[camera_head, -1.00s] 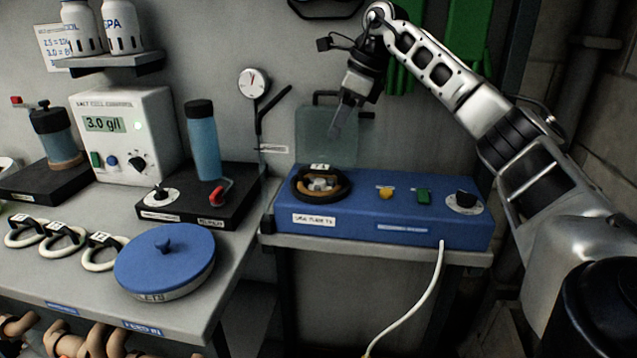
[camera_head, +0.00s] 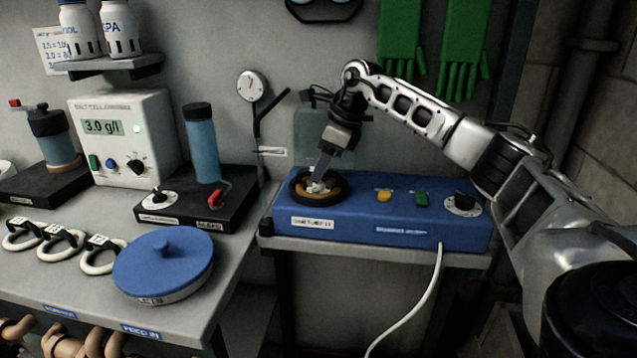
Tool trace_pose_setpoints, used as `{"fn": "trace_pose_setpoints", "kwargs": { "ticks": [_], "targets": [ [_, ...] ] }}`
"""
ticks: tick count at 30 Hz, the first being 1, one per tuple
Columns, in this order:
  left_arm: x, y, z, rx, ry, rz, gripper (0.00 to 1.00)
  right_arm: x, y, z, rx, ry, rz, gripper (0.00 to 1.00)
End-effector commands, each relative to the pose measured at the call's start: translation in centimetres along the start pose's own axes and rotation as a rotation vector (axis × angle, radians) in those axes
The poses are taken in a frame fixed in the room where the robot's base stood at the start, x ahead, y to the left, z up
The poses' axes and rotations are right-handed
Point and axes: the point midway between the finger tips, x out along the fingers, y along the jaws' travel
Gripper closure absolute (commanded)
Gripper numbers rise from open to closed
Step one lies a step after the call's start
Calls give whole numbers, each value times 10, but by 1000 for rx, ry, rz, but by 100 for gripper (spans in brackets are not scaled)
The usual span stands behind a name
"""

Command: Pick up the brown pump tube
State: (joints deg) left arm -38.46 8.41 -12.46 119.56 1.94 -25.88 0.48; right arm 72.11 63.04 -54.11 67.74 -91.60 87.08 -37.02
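A round dark brown ring (camera_head: 296,187), which looks like the brown pump tube, lies at the left end of the blue unit's top (camera_head: 350,205). A tan inner part (camera_head: 335,192) and a pale hub show inside it. My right gripper (camera_head: 319,178) points down over the ring, its fingertips at the hub and hiding part of the ring's far side. The fingers overlap in this view, so their opening and any contact do not show. My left gripper is out of view.
To the left, a grey bench holds a blue lidded pot (camera_head: 163,262), several white rings (camera_head: 98,255) and a black stand (camera_head: 190,212) with a blue cylinder (camera_head: 202,148). A white cable (camera_head: 428,290) hangs in front.

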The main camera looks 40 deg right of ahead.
Motion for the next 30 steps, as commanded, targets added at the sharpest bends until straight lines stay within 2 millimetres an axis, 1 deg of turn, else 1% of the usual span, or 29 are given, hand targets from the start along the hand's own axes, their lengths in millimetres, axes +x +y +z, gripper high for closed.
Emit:
{"fn": "trace_pose_setpoints", "kwargs": {
  "ticks": [1,4,5,14,20,23,25,26,30],
  "targets": [
    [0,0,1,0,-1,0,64,0,0,0,0,0,0,67],
    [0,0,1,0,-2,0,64,0,0,0,0,0,0,95],
    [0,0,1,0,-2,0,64,0,0,0,0,0,0,100],
    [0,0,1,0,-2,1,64,-1,0,0,0,-1,0,100],
    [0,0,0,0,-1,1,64,-9,0,5,-1,-3,-1,100],
    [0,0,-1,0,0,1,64,-20,0,10,-1,-5,-2,100],
    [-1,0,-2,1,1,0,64,-31,0,15,-2,-5,-1,100],
    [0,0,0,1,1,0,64,-35,4,15,-4,-5,-1,100],
    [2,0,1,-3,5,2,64,-61,28,22,-7,-5,-3,100]
  ]
}}
